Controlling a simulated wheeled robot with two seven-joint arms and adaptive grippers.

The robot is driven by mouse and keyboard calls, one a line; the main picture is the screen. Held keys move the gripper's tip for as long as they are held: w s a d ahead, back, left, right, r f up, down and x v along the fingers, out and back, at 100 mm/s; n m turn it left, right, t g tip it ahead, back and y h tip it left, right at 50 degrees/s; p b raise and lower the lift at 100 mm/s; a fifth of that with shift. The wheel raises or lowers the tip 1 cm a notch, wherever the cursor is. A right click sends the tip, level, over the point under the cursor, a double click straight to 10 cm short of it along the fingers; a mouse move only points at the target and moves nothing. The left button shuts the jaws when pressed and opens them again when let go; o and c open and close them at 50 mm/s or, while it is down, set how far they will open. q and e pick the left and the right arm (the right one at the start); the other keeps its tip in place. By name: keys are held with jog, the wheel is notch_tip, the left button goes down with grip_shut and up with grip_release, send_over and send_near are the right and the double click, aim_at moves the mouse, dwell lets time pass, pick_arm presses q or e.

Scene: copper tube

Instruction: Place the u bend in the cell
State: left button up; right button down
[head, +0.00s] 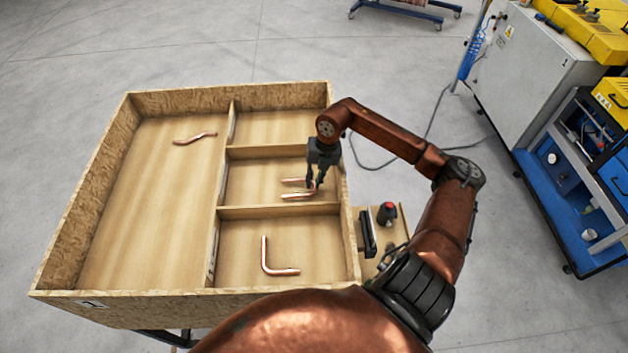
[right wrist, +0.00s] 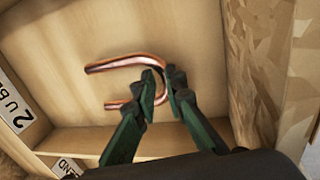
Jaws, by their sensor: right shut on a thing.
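The copper u bend (head: 297,195) is over or in the middle compartment on the right side of the wooden crate (head: 75,187). In the right wrist view its two legs (right wrist: 105,66) point left. My right gripper (head: 315,183) is shut on the u bend near its curved end; its green fingers (right wrist: 160,88) cover part of the curve. I cannot tell whether the u bend touches the cell floor. A label reading "2 U BEND" (right wrist: 14,103) is on this cell's wall. My left gripper is not in view.
An L-shaped copper tube (head: 267,262) lies in the near right compartment. A slightly bent tube (head: 195,138) lies in the large left compartment. The far right compartment (head: 270,127) is empty where visible. Thin wooden dividers and the crate's right wall border the cell.

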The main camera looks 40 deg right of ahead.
jog(key=shift+f, duration=0.65)
jog(key=c, duration=2)
grip_release()
jog(key=shift+r, duration=0.2)
jog(key=r+b, duration=0.1)
jog(key=r, duration=0.2)
jog(key=s+d+r+b, duration=0.1)
jog(key=r, duration=0.3)
jog(key=r+b, duration=0.1)
jog(key=r, duration=0.3)
jog(key=shift+s+d+r, duration=0.2)
jog(key=shift+d+r, duration=0.05)
jog(key=shift+d, duration=0.15)
